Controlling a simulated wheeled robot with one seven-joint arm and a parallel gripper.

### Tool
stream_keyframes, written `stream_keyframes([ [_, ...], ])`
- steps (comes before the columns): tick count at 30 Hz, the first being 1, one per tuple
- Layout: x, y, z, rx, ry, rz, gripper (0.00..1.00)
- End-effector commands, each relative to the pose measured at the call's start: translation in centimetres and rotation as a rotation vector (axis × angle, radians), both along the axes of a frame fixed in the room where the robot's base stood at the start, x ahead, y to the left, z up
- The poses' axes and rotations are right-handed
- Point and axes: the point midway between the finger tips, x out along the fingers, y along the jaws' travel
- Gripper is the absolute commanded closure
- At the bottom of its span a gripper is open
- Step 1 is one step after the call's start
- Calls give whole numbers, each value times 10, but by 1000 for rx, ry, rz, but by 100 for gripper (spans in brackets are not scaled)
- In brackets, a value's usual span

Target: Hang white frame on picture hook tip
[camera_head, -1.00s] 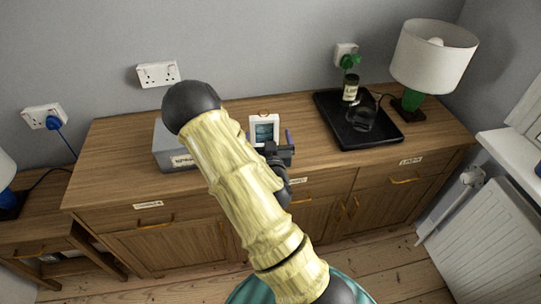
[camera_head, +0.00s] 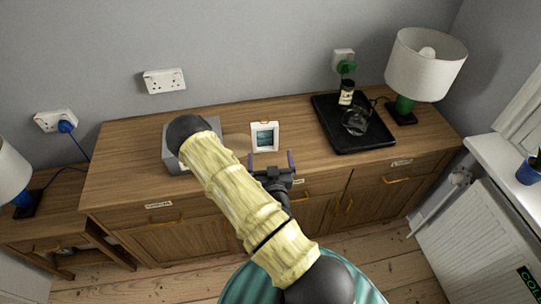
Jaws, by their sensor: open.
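The small white frame (camera_head: 265,137), with a dark picture inside, stands upright on the wooden sideboard, right of the grey box. A small loop or ring seems to show at its top. My gripper (camera_head: 271,160) is just in front of the frame, on the near side, with its two bluish fingers spread apart. Nothing shows between the fingers, and they look clear of the frame. I cannot make out a picture hook on the visible wall.
A black tray (camera_head: 372,142) with a bottle (camera_head: 346,93) and a glass, and a lamp (camera_head: 425,65), stand at right. Wall sockets (camera_head: 164,81) sit above.

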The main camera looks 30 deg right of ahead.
Motion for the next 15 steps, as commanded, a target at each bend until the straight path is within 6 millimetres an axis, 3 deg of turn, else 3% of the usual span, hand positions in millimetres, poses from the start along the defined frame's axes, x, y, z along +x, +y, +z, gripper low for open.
stream_keyframes([
  [15,-6,2,1,-3,-2,1,0],
])
